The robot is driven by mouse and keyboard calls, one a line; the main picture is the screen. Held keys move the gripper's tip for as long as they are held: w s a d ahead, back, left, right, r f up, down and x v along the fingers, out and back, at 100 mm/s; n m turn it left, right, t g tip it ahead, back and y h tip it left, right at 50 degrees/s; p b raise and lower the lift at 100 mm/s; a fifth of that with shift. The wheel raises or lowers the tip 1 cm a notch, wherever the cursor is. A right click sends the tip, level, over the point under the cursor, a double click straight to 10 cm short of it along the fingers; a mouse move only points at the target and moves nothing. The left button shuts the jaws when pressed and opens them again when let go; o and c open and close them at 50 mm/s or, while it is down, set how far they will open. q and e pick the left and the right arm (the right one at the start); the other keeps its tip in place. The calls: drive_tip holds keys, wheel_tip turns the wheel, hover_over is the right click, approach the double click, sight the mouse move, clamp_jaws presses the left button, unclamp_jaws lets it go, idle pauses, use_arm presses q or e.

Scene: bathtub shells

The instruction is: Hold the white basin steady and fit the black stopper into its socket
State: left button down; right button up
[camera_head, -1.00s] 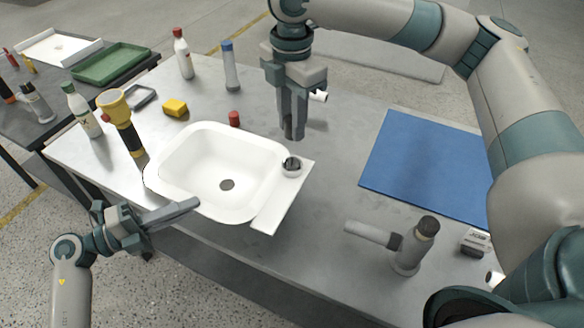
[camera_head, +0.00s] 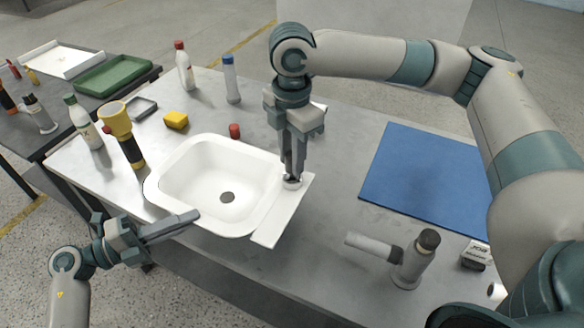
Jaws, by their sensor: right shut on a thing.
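The white basin (camera_head: 180,150) sits on the grey table. My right gripper (camera_head: 292,178) points down at this ledge and is shut on the black stopper (camera_head: 292,184). The fingers mostly hide the stopper, so I cannot tell whether it is clear of the ledge. My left gripper (camera_head: 196,217) is at the basin's front left rim. Its fingers lie close together, and I cannot tell whether they touch the rim.
A yellow-topped flashlight (camera_head: 120,130) stands close to the basin's left. A red cap (camera_head: 235,130), a yellow block (camera_head: 176,120) and bottles stand behind. A blue mat (camera_head: 425,175) lies to the right. A grey tap-like fitting (camera_head: 415,260) stands at the front right.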

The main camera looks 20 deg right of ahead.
use_arm(q)
drive_tip(key=shift+f, duration=0.1)
use_arm(e)
drive_tip(key=shift+f, duration=1.8)
use_arm(q)
drive_tip(key=shift+s, duration=0.2)
use_arm(e)
drive_tip(key=shift+s+d+f, duration=0.1)
drive_tip(key=shift+s, duration=0.1)
drive_tip(key=shift+f, duration=0.65)
drive_tip(key=o, duration=1)
drive_tip(key=shift+r, duration=0.1)
